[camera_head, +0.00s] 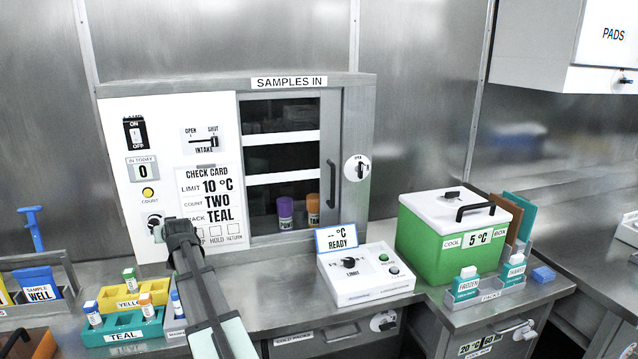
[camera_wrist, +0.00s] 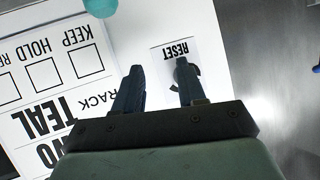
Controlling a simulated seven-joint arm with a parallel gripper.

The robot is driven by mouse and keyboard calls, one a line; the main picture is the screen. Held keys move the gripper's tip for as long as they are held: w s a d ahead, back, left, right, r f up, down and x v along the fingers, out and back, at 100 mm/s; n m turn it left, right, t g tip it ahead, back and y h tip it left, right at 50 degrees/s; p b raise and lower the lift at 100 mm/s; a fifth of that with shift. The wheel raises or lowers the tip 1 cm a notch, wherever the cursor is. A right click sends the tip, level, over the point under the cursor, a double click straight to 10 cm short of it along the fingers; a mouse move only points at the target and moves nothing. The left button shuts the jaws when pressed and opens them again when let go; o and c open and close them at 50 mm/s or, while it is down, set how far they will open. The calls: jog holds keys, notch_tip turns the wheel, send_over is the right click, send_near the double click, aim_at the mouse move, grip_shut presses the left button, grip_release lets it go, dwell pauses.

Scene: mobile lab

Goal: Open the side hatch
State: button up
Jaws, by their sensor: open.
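The SAMPLES IN cabinet (camera_head: 235,88) stands on the counter in the head view. Its dark glazed front (camera_head: 280,155) has a vertical handle (camera_head: 331,184). A round white plate with a black latch marked OPEN (camera_head: 361,168) is on the right side of the frame. I cannot tell for sure which part is the side hatch. My gripper (camera_head: 166,232) is open and empty at the lower part of the white panel. In the wrist view my gripper (camera_wrist: 160,82) points at the RESET label (camera_wrist: 178,50); its dark knob is partly hidden behind one finger.
Yellow and TEAL racks with vials (camera_head: 123,335) sit left of my arm. A wall box marked PADS (camera_head: 590,45) hangs at upper right.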

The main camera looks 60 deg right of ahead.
jog(key=s+d+f+m+g, duration=0.1)
jog(key=s+d+f, duration=0.5)
jog(key=s+d, duration=0.6)
jog(key=t+h, duration=0.4)
jog(key=h, duration=0.1)
send_near(334, 182)
jog(key=shift+n, duration=0.4)
jog(key=x, duration=1)
jog(key=shift+w+d, duration=0.3)
jog(key=shift+c, duration=0.4)
grip_shut()
